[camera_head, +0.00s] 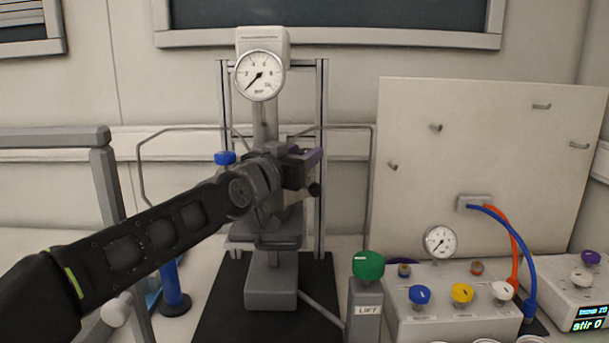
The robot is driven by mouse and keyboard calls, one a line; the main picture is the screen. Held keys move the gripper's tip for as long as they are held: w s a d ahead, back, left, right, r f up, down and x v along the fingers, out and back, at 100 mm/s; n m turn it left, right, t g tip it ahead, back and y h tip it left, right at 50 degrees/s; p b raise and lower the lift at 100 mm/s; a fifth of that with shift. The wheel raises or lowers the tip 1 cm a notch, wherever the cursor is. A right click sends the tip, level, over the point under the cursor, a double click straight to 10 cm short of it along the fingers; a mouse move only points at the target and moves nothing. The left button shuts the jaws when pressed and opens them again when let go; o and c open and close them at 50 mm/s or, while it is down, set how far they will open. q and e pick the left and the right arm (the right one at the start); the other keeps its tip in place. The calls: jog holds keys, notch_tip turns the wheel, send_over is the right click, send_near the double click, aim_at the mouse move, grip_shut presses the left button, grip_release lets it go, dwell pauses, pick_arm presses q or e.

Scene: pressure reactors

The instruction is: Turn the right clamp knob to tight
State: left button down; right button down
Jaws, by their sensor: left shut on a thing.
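The pressure reactor (270,280) stands upright on a dark base mat, with a round gauge (260,76) at its top. A blue knob (225,158) shows on the left side of its clamp. My left arm reaches across the front of the reactor from the lower left. My left gripper (312,160), dark with purple showing at its end, is shut at the right side of the clamp. The right clamp knob is hidden between the fingers, so its setting cannot be read. A small black round part (315,189) shows just below the gripper. My right gripper is not in view.
A green-topped LIFT post (367,300) stands at the front right of the reactor. Further right are a control box (450,275) with coloured knobs, blue and orange hoses, and a stirrer unit (580,300). A pale panel (480,150) stands behind. A grey frame (108,190) stands at left.

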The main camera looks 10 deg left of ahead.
pick_arm(q)
jog(key=shift+r, duration=0.1)
jog(key=c, duration=0.9)
grip_release()
jog(key=shift+o, duration=0.2)
